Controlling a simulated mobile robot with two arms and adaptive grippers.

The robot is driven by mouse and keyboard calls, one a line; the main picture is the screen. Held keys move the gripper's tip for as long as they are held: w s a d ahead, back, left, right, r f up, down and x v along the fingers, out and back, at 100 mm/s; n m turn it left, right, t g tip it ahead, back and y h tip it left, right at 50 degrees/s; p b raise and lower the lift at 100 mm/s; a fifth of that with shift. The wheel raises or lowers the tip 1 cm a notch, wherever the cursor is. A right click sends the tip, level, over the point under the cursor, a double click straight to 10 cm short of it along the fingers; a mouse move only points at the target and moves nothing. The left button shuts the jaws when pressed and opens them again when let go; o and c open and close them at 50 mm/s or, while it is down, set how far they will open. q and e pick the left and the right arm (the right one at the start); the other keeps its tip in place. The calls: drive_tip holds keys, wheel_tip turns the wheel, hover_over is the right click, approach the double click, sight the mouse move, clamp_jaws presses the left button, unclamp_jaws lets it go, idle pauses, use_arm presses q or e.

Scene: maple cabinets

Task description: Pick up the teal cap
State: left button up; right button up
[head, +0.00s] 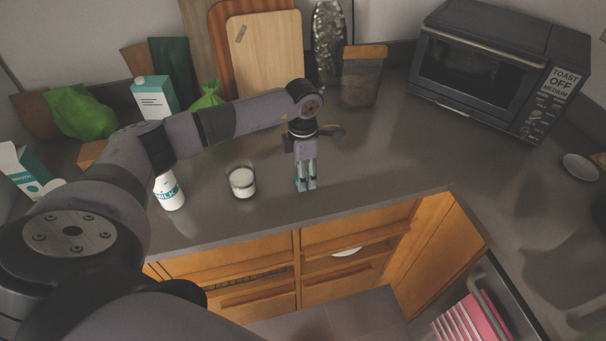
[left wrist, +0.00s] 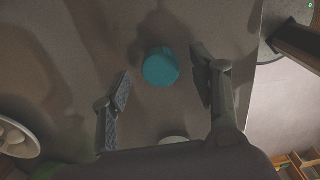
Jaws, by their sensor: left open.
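The teal cap (left wrist: 161,67) stands on the grey counter. In the left wrist view it is between and slightly beyond the fingertips, nearer the right finger, with a gap on both sides. My left gripper (left wrist: 160,86) is open and empty. In the head view my left gripper (head: 306,184) points down over the counter near its front edge. Its fingers hide most of the cap there; only a bit of teal shows beside them. My right gripper is in neither view.
A glass of milk (head: 242,181) and a milk bottle (head: 169,191) stand left of the gripper. Cutting boards (head: 267,60) and a jar (head: 361,80) are behind it. A toaster oven (head: 487,67) stands at the back right.

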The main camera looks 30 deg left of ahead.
use_arm(q)
drive_tip(key=shift+f, duration=0.6)
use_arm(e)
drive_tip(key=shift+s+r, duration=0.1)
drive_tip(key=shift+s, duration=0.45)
use_arm(q)
drive_tip(key=shift+c, duration=0.6)
drive_tip(key=shift+c, duration=1.3)
drive_tip(key=c, duration=0.5)
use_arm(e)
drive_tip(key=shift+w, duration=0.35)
use_arm(q)
drive_tip(key=shift+r, duration=0.1)
drive_tip(key=shift+r, duration=0.5)
wheel_tip(320, 180, up, 19)
drive_tip(key=b, duration=0.4)
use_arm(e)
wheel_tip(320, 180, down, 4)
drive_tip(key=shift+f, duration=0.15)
